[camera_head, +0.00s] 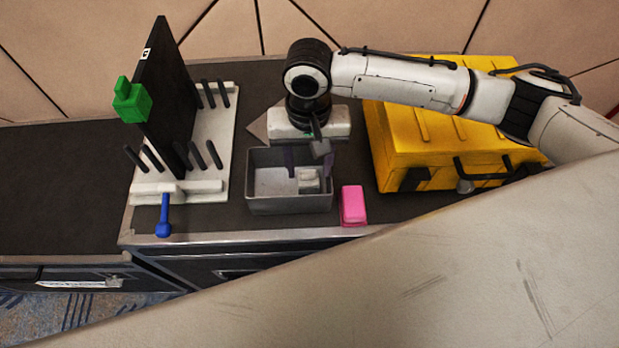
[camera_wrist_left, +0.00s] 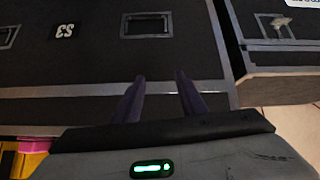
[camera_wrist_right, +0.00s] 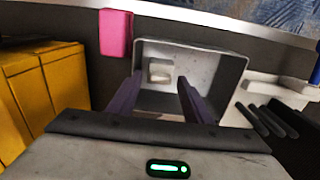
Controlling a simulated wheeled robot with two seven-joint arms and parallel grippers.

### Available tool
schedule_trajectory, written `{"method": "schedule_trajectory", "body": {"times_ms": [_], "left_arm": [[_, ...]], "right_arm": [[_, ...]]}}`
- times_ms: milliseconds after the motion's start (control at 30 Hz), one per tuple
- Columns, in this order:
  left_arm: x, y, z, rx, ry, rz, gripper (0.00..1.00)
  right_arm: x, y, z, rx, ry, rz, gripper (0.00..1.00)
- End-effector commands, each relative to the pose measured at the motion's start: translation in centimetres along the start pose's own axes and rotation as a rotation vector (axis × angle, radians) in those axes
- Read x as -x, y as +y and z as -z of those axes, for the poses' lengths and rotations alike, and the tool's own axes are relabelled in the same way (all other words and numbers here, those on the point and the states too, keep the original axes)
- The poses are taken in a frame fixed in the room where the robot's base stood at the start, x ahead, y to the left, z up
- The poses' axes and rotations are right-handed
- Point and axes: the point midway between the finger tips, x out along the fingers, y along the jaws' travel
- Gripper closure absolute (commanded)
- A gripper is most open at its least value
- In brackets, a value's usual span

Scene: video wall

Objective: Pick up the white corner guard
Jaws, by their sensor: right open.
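The white corner guard (camera_head: 309,180) is a small pale block lying inside the grey bin (camera_head: 290,206), right of its middle. In the right wrist view the corner guard (camera_wrist_right: 161,70) shows just beyond the fingertips, near one wall of the bin. My right gripper (camera_head: 308,165) points down over the bin with its purple fingers apart, one on each side of the guard in the picture. It is open and empty; contact with the guard cannot be told. My left gripper (camera_wrist_left: 160,76) is open and empty, facing the dark case front; it is not in the head view.
A pink block (camera_head: 354,205) stands close right of the bin, with a yellow toolbox (camera_head: 455,150) beyond. To the left is a white pegged rack (camera_head: 222,130) holding a black panel (camera_head: 165,90) with a green clip (camera_head: 132,103). A blue-handled tool (camera_head: 163,218) lies at the front edge.

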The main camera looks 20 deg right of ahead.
Motion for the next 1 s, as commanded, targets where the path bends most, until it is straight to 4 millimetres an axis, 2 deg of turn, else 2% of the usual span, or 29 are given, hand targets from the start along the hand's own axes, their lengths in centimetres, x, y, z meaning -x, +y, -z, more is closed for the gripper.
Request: {"method": "schedule_trajectory", "body": {"times_ms": [100,200,433,600,633,867,1000], "left_arm": [[-0.1,0.0,0.0,-0.001,0.003,0.000,0.62],[-0.2,0.0,0.3,-0.002,0.008,0.000,0.62],[-0.4,-0.1,1.1,-0.004,0.023,0.000,0.62],[-0.4,-0.1,1.1,-0.004,0.023,0.000,0.62],[-0.4,-0.1,1.1,-0.004,0.023,0.000,0.62],[-0.3,-0.1,0.9,-0.003,0.019,0.000,0.62],[-0.1,0.0,0.7,-0.002,0.015,0.000,0.62]], "right_arm": [[-1.7,0.0,0.0,0.000,0.000,0.000,0.55],[-2.4,0.0,0.0,0.001,0.000,0.000,0.55],[-2.4,-0.1,0.0,0.002,0.001,0.001,0.55],[-2.4,-0.1,0.0,0.001,0.001,0.001,0.83],[-2.4,-0.1,0.0,0.002,0.001,0.001,0.86],[-2.3,-0.1,0.0,0.001,0.002,0.002,0.86],[-0.9,-0.2,0.1,0.001,0.004,0.005,0.86]]}}
